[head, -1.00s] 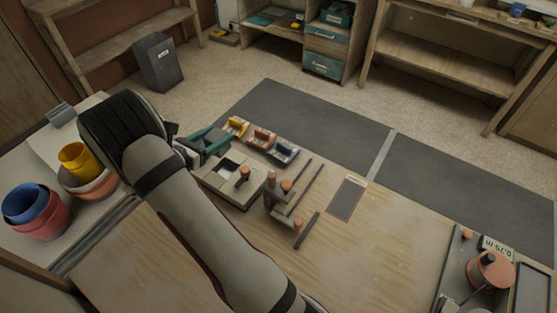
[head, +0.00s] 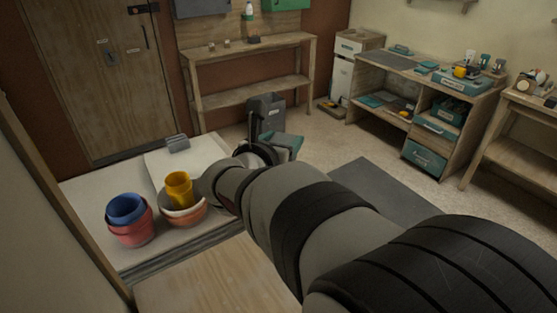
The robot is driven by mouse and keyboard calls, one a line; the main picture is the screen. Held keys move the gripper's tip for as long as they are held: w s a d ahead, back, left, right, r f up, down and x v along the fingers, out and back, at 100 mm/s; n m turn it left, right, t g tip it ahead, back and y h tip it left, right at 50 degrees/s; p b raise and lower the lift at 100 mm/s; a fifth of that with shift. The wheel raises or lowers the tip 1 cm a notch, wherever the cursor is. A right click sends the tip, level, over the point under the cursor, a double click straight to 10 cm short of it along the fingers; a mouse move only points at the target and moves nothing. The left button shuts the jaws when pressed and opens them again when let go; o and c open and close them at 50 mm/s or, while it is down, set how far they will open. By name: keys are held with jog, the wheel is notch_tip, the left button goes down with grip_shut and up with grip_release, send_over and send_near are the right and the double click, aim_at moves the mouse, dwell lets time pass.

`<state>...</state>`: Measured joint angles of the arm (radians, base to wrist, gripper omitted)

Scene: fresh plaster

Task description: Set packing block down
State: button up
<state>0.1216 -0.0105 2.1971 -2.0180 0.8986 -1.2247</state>
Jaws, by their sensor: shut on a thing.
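My gripper (head: 283,145) shows only in part, as a teal piece at the far end of my arm. My wrist covers its fingertips. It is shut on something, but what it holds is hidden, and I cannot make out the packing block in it. In the picture it lies right of the bowls and in front of the grey bin. A small grey block-like thing (head: 177,143) rests at the back of a white sheet on the left table; I cannot tell what it is.
Blue and red pots (head: 130,220) and a yellow cup (head: 178,188) in an orange bowl (head: 185,211) stand left of my wrist. The white sheet (head: 205,155) is bare in front of the grey thing. A grey bin (head: 266,113) stands on the floor behind.

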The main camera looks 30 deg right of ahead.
jog(key=s+d+f+m+g+h, duration=0.3)
jog(key=s+d+m+g, duration=0.6)
jog(key=d, duration=0.3)
jog(key=s+d+f+m+g+y, duration=0.2)
jog(key=s+f+m+g, duration=0.1)
jog(key=s+g, duration=0.2)
jog(key=s+d+f+m+g+y, duration=0.2)
jog(key=s+m+g, duration=0.2)
jog(key=s+g, duration=0.1)
jog(key=s+a+f+m+t+y, duration=0.3)
jog(key=s+a+f+m+y, duration=0.4)
jog(key=m+y, duration=0.5)
jog(key=s+a+f+m+t+y, duration=0.3)
jog(key=s+f+m+y, duration=0.4)
jog(key=m+y, duration=0.55)
jog(key=d+m+t+h, duration=1.35)
jog(key=m+t, duration=0.55)
jog(key=m, duration=0.2)
jog(key=w+f, duration=0.3)
jog(key=w+d+f, duration=0.1)
jog(key=w+f, duration=0.2)
jog(key=w, duration=0.1)
jog(key=w+d+f, duration=0.1)
jog(key=w+f, duration=0.3)
jog(key=shift+w+f, duration=0.1)
jog(key=shift+w, duration=0.05)
